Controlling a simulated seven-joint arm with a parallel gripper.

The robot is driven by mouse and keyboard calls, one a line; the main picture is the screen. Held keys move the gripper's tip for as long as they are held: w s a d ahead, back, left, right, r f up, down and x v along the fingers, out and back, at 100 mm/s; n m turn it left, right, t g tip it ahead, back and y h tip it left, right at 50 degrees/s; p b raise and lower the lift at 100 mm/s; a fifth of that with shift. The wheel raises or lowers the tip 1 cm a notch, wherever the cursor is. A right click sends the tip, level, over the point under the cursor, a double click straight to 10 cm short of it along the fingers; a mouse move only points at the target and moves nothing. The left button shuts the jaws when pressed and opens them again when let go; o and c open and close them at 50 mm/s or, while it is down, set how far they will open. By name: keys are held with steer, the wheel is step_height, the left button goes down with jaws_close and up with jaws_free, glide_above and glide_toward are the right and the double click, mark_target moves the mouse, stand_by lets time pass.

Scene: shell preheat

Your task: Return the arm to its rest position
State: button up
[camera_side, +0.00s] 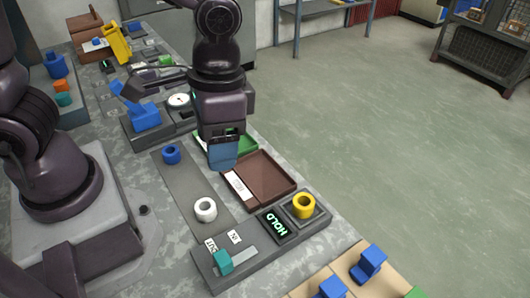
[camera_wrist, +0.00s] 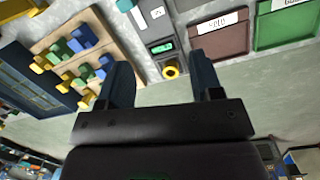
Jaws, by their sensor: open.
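My gripper (camera_side: 223,165) hangs above the bench, over the area of the brown tray and the green tray in the side view. In the wrist view my gripper (camera_wrist: 160,85) shows two dark blue fingers spread apart with nothing between them. A yellow ring-shaped shell (camera_side: 303,206) sits in the square holder of a grey device whose display (camera_side: 277,225) reads HOLD. The yellow shell also shows in the wrist view (camera_wrist: 170,72), beyond the fingertips.
A white ring (camera_side: 205,210) and a blue ring (camera_side: 171,154) stand on a dark grey strip. A brown tray (camera_side: 262,180) and a green tray (camera_side: 240,143) are empty where visible. A teal slider (camera_side: 223,262) sits on the device. Blue pieces (camera_side: 369,263) stand on a tan board.

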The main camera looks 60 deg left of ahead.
steer(key=s+a+r+n+t, duration=0.2)
steer(key=a+r+t, duration=0.5)
steer(key=a+r, duration=0.5)
steer(key=shift+s+n, duration=0.3)
steer(key=shift+s, duration=0.35)
